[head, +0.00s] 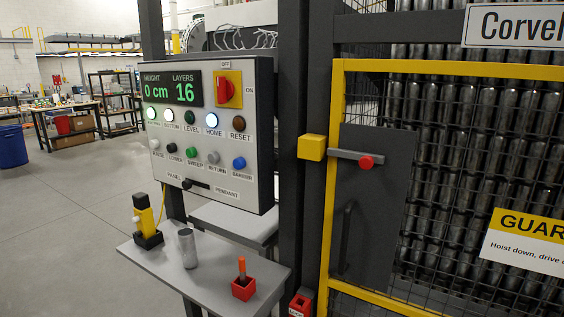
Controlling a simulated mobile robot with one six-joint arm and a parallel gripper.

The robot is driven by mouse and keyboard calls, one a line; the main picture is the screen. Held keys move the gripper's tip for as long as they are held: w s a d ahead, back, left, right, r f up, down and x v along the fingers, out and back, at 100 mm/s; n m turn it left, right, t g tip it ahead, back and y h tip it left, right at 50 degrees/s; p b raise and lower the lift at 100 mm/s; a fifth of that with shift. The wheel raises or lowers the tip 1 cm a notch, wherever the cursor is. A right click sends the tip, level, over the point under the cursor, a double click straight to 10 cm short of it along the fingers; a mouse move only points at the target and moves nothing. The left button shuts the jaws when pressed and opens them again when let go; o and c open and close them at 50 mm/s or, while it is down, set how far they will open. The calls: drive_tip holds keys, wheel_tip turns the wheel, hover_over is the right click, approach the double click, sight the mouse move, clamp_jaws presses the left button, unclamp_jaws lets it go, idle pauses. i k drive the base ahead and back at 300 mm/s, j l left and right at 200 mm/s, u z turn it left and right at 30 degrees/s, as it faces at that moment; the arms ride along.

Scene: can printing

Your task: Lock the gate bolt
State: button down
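The gate (337,110) has a yellow frame, black mesh and a dark plate (376,210). The gate bolt (345,155) is a short grey bar across the upper part of this plate, with a red knob (366,162) near its right part. A yellow block (311,148) sits on the dark post just left of the gate frame. The bolt's left end lies close to this block; I cannot tell whether it enters it. A dark handle (346,237) is below the bolt. My gripper is not in view.
A control panel (262,130) with a red switch and several buttons stands left of the gate. Below it, a grey shelf (215,275) holds a yellow-black device (146,222), a metal can (187,247) and a red holder (243,288). Open floor (75,220) is at left.

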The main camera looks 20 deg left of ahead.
sight(365, 161)
drive_tip(key=u, duration=0.7)
